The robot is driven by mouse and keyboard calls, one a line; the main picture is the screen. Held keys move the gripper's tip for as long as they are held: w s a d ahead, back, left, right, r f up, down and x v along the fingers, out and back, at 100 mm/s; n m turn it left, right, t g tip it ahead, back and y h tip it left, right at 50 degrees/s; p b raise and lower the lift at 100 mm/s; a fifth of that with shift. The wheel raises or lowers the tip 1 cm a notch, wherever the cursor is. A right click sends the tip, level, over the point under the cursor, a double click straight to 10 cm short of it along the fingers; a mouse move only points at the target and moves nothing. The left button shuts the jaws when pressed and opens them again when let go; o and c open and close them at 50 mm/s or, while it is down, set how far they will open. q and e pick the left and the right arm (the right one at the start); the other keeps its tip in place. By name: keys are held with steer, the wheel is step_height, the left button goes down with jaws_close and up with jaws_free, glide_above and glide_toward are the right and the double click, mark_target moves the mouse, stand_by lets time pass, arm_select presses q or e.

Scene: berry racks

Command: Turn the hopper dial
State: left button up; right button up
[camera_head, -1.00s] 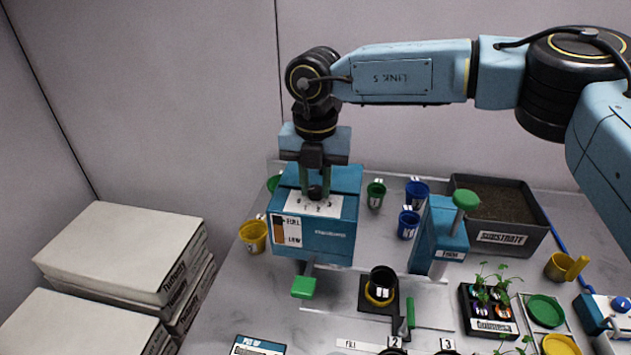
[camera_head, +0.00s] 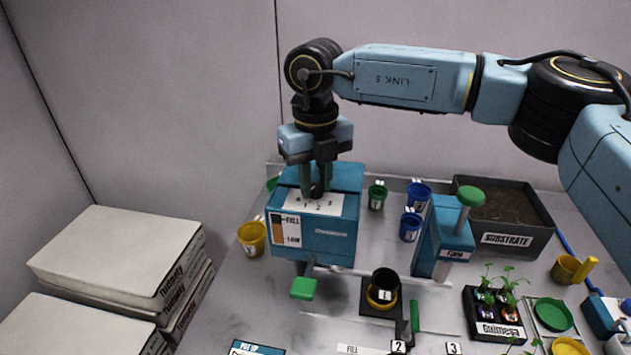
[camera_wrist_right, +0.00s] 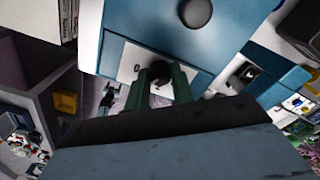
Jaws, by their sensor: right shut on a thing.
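The blue hopper (camera_head: 335,240) stands at the back left of the bench, with a FULL/LOW gauge on its front. On its top is a white dial plate (camera_head: 325,206) with numbers, and a small black dial (camera_head: 317,191). My right gripper (camera_head: 317,188) points down from above and is shut on the dial. In the right wrist view the two green fingers (camera_wrist_right: 160,82) stand on either side of the dark dial, over the white plate (camera_wrist_right: 130,62). The fingers partly hide the dial. My left gripper is not in view.
A green lever (camera_head: 303,288) sticks out below the hopper. A black pot (camera_head: 384,283) stands in front of it. A blue press with a green knob (camera_head: 470,196), a substrate bin (camera_head: 540,225) and colored cups stand right. Stacked bags (camera_head: 115,250) lie left.

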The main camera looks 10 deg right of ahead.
mark_target(316, 186)
steer(key=shift+n, duration=0.3)
steer(key=shift+r, duration=0.1)
steer(key=o, duration=1)
step_height(316, 186, up, 13)
steer(key=shift+r+b, duration=0.15)
steer(key=shift+b, duration=0.15)
steer(key=shift+r, duration=0.1)
